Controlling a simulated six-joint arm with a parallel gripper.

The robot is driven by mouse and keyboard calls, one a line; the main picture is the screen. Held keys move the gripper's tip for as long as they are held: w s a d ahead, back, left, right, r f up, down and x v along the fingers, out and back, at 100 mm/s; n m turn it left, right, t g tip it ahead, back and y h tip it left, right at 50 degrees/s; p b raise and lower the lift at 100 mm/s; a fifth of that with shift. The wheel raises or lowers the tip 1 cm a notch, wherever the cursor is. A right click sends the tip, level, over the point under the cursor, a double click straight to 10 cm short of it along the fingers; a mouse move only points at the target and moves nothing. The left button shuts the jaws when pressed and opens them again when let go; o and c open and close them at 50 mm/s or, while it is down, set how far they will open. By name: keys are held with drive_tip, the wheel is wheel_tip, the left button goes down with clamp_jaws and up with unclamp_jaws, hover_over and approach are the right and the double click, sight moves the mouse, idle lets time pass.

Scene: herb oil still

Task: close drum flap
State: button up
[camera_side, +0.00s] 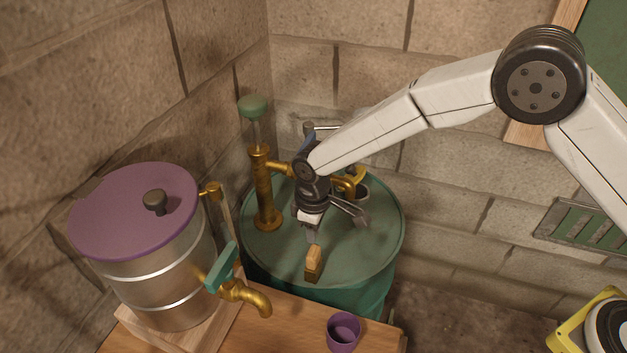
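The green drum (382,235) stands in the corner, with its round top facing up. My gripper (313,238) points down over the front half of the drum top. Its lower end is at or just above a small tan and brass block (313,260) near the front rim. I cannot tell whether they touch. A dark grey jaw-like part (350,212) sticks out to the right of my gripper, and how far the fingers are apart is unclear. My wrist hides part of the drum top. I cannot make out the flap for certain.
A brass pump (264,190) with a green knob rises at the drum's left. A steel pot with a purple lid (125,215) and a brass tap (248,295) stands at left. A purple cup (343,332) is on the wooden bench (285,325). Block walls close in behind.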

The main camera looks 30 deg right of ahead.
wheel_tip(320, 180, up, 20)
drive_tip(key=shift+w+d+r, duration=0.1)
drive_tip(key=shift+d+r, duration=0.05)
drive_tip(key=shift+r, duration=0.1)
clamp_jaws()
drive_tip(key=w+d+r+m+t+y, duration=0.2)
drive_tip(key=w+d+t+y, duration=0.2)
drive_tip(key=w+d+t, duration=1.3)
drive_tip(key=s+d+f+n+g+y, duration=0.25)
drive_tip(key=d+g+y, duration=0.25)
drive_tip(key=d+g, duration=0.3)
wheel_tip(320, 180, down, 18)
drive_tip(key=shift+w, duration=0.4)
drive_tip(key=shift+a+m, duration=0.1)
drive_tip(key=shift+m, duration=0.15)
